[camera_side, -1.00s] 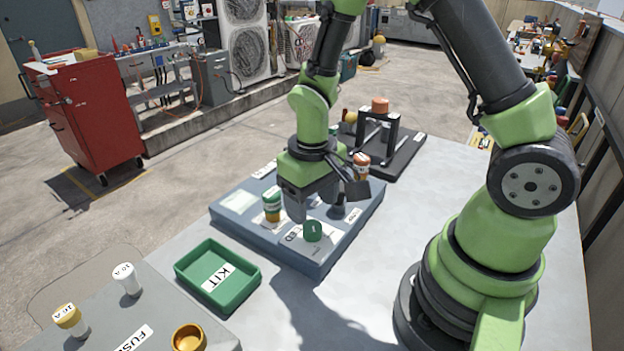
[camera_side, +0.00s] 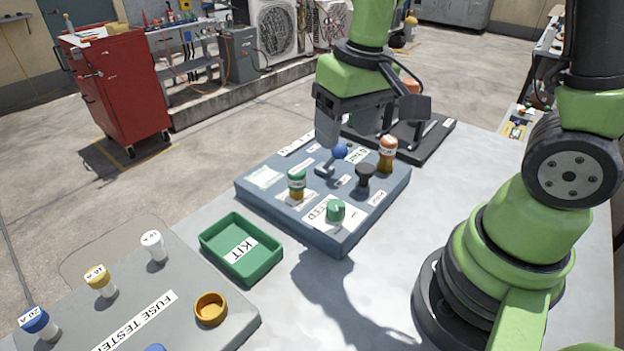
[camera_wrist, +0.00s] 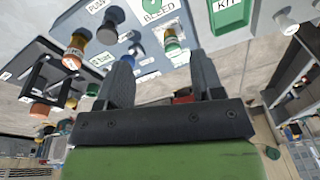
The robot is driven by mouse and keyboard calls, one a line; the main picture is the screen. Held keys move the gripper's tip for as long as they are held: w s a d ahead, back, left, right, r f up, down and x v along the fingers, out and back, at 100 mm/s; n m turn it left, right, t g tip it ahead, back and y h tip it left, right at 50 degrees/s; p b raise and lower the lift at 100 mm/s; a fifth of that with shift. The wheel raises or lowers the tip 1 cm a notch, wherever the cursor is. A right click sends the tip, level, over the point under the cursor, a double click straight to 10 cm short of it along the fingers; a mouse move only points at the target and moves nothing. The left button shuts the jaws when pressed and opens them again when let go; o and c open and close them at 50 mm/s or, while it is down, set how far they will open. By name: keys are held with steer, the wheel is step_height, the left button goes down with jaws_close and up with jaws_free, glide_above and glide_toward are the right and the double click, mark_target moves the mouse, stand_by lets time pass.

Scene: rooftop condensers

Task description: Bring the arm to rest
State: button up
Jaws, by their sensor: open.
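My gripper (camera_side: 345,128) is open, with nothing between its fingers, raised above the back left of the blue-grey panel (camera_side: 345,243). It also shows in the wrist view (camera_wrist: 161,70), its two dark fingers wide apart. On the panel, a blue ball-topped lever (camera_side: 339,151) is just below the fingers in the side view; whether they touch cannot be told. A green knob (camera_side: 335,211), a dark knob (camera_side: 365,176), a green-capped fuse (camera_side: 297,184) and an orange-topped fuse (camera_side: 388,153) stand on the panel, clear of my gripper.
A green KIT tray (camera_side: 275,262) looks empty in front of the panel. The grey fuse tester (camera_side: 215,340) holds several capped fuses and an orange cup (camera_side: 210,309). A black stand (camera_side: 430,145) is behind the panel. The tabletop right of the panel is clear.

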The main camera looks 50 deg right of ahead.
steer(key=s+a+r+m+t+y, duration=0.1)
steer(key=s+r+t, duration=0.4)
steer(key=s+r, duration=0.5)
steer(key=shift+a+r+t+y, duration=0.3)
steer(key=shift+a+r, duration=0.1)
steer(key=shift+r, duration=0.15)
